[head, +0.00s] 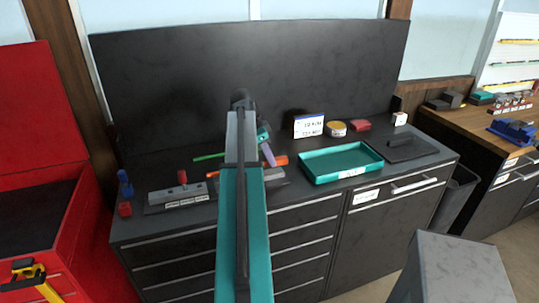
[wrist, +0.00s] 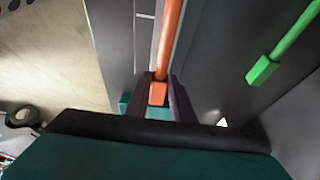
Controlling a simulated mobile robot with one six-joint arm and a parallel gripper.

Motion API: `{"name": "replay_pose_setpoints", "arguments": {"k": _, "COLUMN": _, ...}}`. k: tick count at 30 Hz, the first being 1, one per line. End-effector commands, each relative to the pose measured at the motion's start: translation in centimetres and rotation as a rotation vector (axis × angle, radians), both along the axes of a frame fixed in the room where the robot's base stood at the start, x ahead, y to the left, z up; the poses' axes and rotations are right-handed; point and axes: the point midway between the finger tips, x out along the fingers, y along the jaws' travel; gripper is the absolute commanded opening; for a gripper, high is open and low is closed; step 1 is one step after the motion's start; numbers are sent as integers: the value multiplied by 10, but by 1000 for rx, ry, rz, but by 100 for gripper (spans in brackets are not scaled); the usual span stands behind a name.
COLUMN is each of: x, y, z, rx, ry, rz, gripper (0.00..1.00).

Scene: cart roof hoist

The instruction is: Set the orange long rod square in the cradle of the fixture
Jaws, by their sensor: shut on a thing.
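The orange long rod (wrist: 169,40) runs up the wrist view, with its square orange end block (wrist: 158,94) between the purple fingers. My gripper (wrist: 163,85) is shut on the rod near that end. In the head view my gripper (head: 267,153) is over the bench, and the orange rod (head: 279,161) shows to the right of my arm, with an orange bit at its left. A grey block on a dark plate (head: 180,193) is left of my arm. Another grey block (head: 274,177) is partly hidden by it. I cannot tell which holds the cradle, or whether the rod touches either.
A green rod (head: 208,156) lies left of my arm; it also shows in the wrist view (wrist: 289,43). A teal tray (head: 342,163) stands to the right. A blue and red piece (head: 125,183) is at the left edge. A dark upright panel (head: 180,85) closes the back.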

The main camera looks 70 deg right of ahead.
Motion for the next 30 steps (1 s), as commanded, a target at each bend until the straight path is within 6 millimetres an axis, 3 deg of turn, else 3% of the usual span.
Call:
{"name": "replay_pose_setpoints", "arguments": {"k": 9, "x": 0, "y": 0, "z": -18, "rx": 1, "ry": 1, "rz": 0, "gripper": 0}}
{"name": "replay_pose_setpoints", "arguments": {"k": 30, "x": 0, "y": 0, "z": -21, "rx": 0, "ry": 0, "rz": -1, "gripper": 0}}
